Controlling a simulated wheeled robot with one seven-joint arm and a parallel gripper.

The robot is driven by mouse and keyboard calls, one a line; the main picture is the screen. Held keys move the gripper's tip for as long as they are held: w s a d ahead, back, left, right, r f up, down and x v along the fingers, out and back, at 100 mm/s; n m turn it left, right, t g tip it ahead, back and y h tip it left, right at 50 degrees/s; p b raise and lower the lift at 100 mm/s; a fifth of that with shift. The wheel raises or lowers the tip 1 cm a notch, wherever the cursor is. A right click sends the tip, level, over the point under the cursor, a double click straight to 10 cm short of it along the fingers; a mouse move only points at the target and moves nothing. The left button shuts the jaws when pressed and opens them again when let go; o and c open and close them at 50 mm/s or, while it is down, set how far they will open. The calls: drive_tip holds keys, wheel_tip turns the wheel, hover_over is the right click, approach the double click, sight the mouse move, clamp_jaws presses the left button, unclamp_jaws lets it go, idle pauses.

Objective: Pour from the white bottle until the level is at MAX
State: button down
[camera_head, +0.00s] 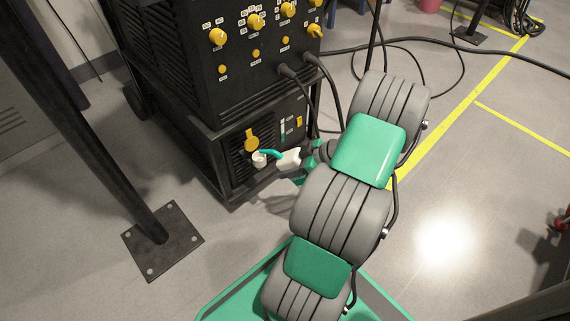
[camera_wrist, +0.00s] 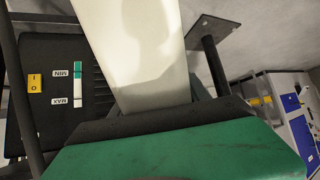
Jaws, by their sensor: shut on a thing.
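The white bottle (camera_head: 289,161) with a teal spout (camera_head: 270,154) lies tilted in my gripper (camera_head: 309,161). Its spout tip is at the white filler neck (camera_head: 259,160) low on the black machine; I cannot tell if they touch, and no stream shows. In the wrist view the bottle (camera_wrist: 140,50) fills the middle, between the dark fingers (camera_wrist: 150,123); its spout is hidden there. The level gauge (camera_wrist: 78,86) appears upside down, with MIN (camera_wrist: 67,73) and MAX (camera_wrist: 67,101) labels. Its green part is around MIN, with white from there to MAX.
The black machine (camera_head: 215,60) has several yellow knobs, a yellow cap (camera_head: 251,139) above the filler neck and an orange switch (camera_head: 299,121). Dark cables (camera_head: 306,85) hang close to my gripper. A dark post with a base plate (camera_head: 162,238) stands at left.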

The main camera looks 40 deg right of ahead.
drive_tip(key=shift+s+d+r+g+h+p, duration=0.15)
drive_tip(key=shift+r+g+h+p, duration=0.35)
drive_tip(key=shift+r+g+p, duration=0.75)
drive_tip(key=shift+r+p, duration=0.25)
drive_tip(key=shift+p, duration=0.7)
drive_tip(key=shift+s+h, duration=0.1)
drive_tip(key=shift+h, duration=0.2)
idle(5.5)
